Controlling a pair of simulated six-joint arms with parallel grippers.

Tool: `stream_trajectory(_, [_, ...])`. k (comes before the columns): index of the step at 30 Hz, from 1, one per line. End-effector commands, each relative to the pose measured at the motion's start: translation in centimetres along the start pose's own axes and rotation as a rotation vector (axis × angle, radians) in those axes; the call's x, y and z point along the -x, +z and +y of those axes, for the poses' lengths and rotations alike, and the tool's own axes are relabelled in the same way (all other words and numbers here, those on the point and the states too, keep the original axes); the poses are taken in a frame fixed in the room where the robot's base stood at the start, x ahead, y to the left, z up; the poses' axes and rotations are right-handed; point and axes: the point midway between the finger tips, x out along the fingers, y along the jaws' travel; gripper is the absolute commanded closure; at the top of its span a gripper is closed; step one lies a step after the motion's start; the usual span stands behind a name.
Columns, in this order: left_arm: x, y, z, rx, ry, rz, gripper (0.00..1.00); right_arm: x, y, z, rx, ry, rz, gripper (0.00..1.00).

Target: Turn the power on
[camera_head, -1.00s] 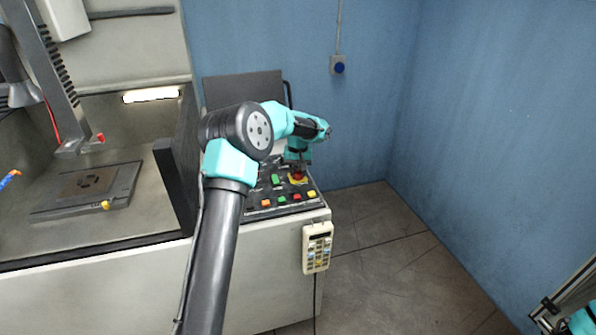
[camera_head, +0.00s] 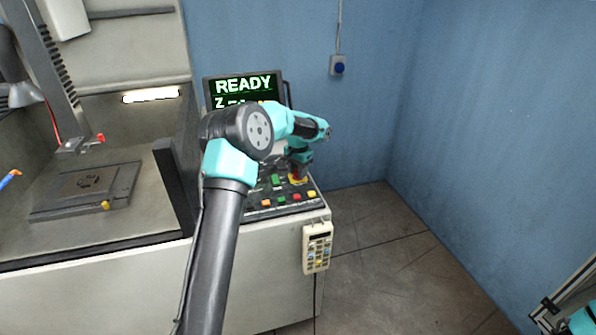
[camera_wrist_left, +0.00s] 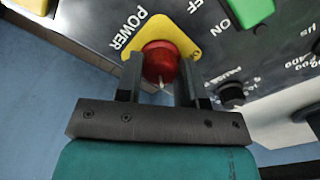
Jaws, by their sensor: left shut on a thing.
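The red power knob (camera_wrist_left: 160,62) sits on a yellow plate marked POWER in the left wrist view. My left gripper (camera_wrist_left: 160,82) is shut on the knob, with one dark finger on each side of it. In the head view the left gripper (camera_head: 299,170) is over the right part of the control panel, at the yellow plate (camera_head: 298,181). The screen (camera_head: 243,88) behind my arm is lit with green READY text; its lower part is partly hidden by my arm. In the head view, only a small part of my right arm shows at the lower right corner; its gripper cannot be seen.
A green ON button (camera_wrist_left: 248,10) lies beside the knob. A row of coloured buttons (camera_head: 281,200) lines the panel's front. A keypad (camera_head: 317,247) hangs on the cabinet front. The machine tank (camera_head: 100,235) is at left. The floor at right is clear.

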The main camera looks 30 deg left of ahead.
Motion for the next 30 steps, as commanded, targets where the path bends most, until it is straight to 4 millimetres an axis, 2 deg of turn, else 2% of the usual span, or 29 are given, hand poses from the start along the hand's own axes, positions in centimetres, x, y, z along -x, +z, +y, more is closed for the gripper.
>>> stream_trajectory(12, [0.07, -0.02, -0.01, -0.01, -0.001, 0.001, 0.88, 0.0, 0.0, 0.0, 0.0, 0.0, 0.0, 0.57])
stream_trajectory(13, [0.07, -0.02, -0.02, -0.01, -0.001, 0.001, 0.62, 0.0, 0.0, 0.0, 0.0, 0.0, 0.0, 0.57])
stream_trajectory(20, [0.04, -0.01, -0.01, -0.009, 0.0, 0.001, 0.4, 0.0, 0.0, 0.0, 0.0, 0.0, 0.0, 0.57])
stream_trajectory(30, [0.36, -0.02, -0.01, -0.009, 0.0, 0.001, 0.39, 0.0, 0.0, 0.0, 0.0, 0.0, 0.0, 0.57])
